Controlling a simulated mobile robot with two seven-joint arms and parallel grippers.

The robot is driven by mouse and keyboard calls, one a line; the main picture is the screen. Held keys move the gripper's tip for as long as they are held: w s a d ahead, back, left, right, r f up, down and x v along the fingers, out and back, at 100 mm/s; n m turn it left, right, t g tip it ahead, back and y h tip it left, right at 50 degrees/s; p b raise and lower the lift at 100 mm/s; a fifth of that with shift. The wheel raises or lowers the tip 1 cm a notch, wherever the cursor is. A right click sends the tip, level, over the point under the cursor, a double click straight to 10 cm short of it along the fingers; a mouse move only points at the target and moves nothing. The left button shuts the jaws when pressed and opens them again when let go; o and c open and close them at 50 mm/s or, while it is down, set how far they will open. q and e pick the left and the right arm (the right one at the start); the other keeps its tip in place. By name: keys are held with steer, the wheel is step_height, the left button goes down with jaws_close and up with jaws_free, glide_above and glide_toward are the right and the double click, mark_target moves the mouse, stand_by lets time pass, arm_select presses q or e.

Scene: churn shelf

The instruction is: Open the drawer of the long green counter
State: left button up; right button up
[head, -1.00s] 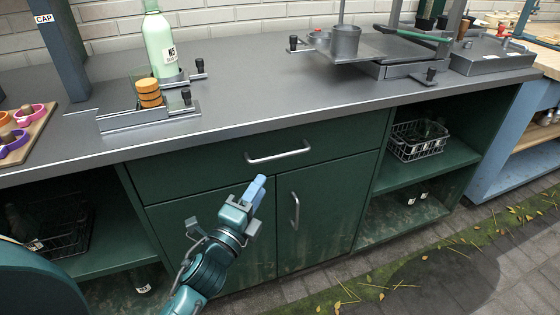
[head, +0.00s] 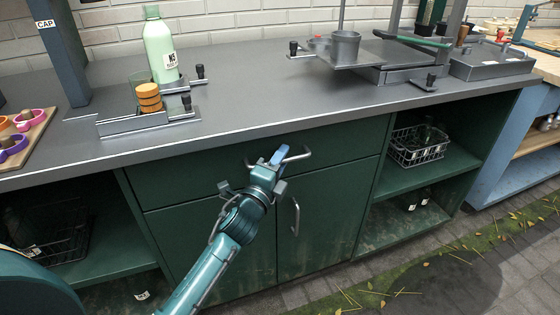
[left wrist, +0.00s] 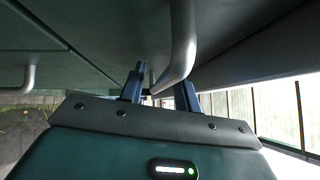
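The long green counter (head: 250,95) has a grey top and a shut drawer (head: 345,146) below its front edge. The drawer's metal bar handle (head: 299,157) is partly hidden by my left gripper (head: 279,155), which is at its middle. In the left wrist view, the handle (left wrist: 183,50) runs between the two blue fingers of the left gripper (left wrist: 160,88). The fingers are apart, with visible space around the bar. My right gripper is in neither view.
Below the drawer are two cabinet doors, with a vertical handle (head: 295,215) on the right one. Open shelves with a wire basket (head: 418,146) lie to the right. A green bottle (head: 161,48), an orange-brown ribbed jar (head: 149,98) and a metal cup (head: 345,47) stand on the counter.

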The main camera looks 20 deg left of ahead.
arm_select(q)
steer(key=shift+c, duration=0.4)
jaws_close()
